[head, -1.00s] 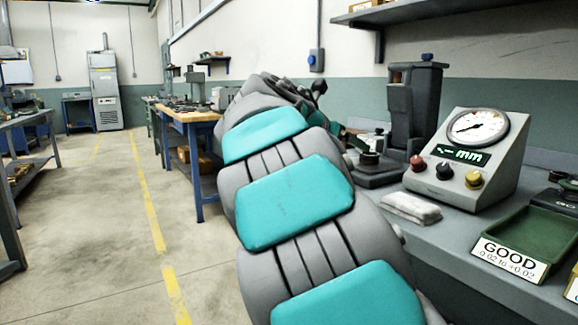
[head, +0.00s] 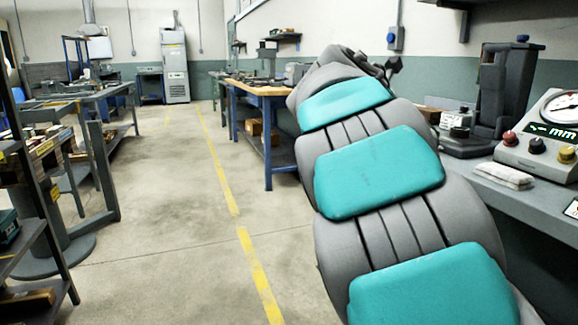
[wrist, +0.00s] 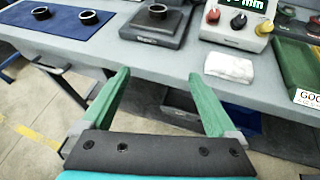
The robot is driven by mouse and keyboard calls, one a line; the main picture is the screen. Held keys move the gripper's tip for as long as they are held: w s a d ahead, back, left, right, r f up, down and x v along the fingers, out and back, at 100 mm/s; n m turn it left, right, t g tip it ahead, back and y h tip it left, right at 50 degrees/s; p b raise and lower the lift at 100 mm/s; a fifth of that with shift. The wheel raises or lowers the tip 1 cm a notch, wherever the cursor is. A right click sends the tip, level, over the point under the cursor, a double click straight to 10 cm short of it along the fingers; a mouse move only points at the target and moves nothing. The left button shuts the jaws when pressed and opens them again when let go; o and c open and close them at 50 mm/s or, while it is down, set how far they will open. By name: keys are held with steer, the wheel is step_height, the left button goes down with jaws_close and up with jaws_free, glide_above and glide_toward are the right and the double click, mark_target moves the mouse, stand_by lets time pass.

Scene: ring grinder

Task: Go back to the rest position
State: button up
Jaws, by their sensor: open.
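My gripper (wrist: 157,97) is open and empty in the wrist view, its two green fingers spread wide. It points at the front edge of the grey workbench (wrist: 160,59), and nothing is between the fingers. In the head view my grey and teal arm reaches forward along the bench, and it hides the gripper there.
On the bench are a gauge stand (head: 500,90), a readout box (head: 540,135) with knobs and a folded white cloth (head: 504,175). The wrist view shows dark rings on a blue mat (wrist: 45,32). A shelving rack (head: 35,210) stands left. The floor with a yellow line (head: 215,165) is clear.

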steer(key=s+d+f+m+g+y, duration=0.1)
steer(key=s+f+m+g+y, duration=0.4)
steer(key=s+f+m, duration=1.15)
steer(key=s+a+f+m+g+y, duration=0.1)
steer(key=s+a+f, duration=0.3)
steer(key=s, duration=0.5)
steer(key=s+a+f+m+g+y, duration=0.2)
steer(key=s+a+f+m, duration=0.2)
steer(key=s+f, duration=0.4)
steer(key=s+a+f+m+g+y, duration=0.1)
steer(key=s+a+f+m+y, duration=0.1)
steer(key=s+f, duration=0.6)
steer(key=shift+s+a+m+g+y, duration=0.3)
steer(key=shift+s+a+m, duration=0.45)
steer(key=shift+a, duration=0.45)
steer(key=shift+s, duration=0.1)
steer(key=shift+c, duration=0.2)
